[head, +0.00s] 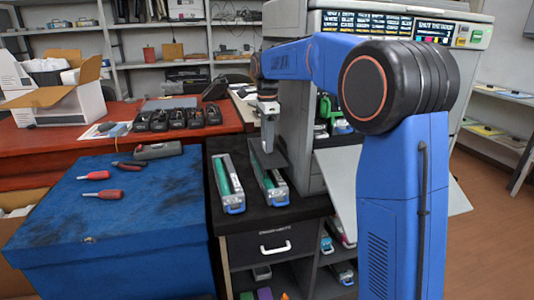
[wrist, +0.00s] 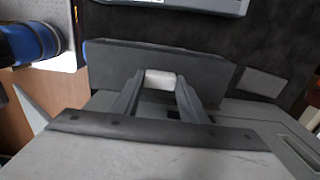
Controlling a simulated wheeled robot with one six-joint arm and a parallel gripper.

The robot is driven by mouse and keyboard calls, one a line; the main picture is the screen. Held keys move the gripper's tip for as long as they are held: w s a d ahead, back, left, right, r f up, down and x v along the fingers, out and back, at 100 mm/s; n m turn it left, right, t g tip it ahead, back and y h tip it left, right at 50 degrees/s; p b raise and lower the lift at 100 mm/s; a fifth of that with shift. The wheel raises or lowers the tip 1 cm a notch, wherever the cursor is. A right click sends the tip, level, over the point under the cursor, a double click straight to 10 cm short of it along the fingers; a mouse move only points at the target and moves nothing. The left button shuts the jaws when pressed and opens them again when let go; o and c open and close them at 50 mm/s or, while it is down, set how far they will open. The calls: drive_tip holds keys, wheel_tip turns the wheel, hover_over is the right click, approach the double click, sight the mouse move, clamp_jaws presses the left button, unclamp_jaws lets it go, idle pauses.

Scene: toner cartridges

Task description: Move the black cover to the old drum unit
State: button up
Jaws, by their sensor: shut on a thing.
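The black cover (head: 266,156) is a flat dark plate, held over the right-hand drum unit in the head view. In the wrist view the cover (wrist: 110,65) spans the middle as a wide dark slab. My gripper (head: 268,118) points down and is shut on it; the fingers (wrist: 160,82) meet the cover's near side. Two drum units with green rollers lie side by side: a left one (head: 227,184) and a right one (head: 275,187). The cover hides the far part of the right one. I cannot tell which is the old one. Part of a grey unit (wrist: 190,4) shows at the top of the wrist view.
The printer (head: 290,110) stands open right beside the cover, its pale flap (head: 350,190) lowered. The drum units rest on a black cabinet top (head: 252,212).

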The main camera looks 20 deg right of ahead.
drive_tip(key=shift+r, duration=4.25)
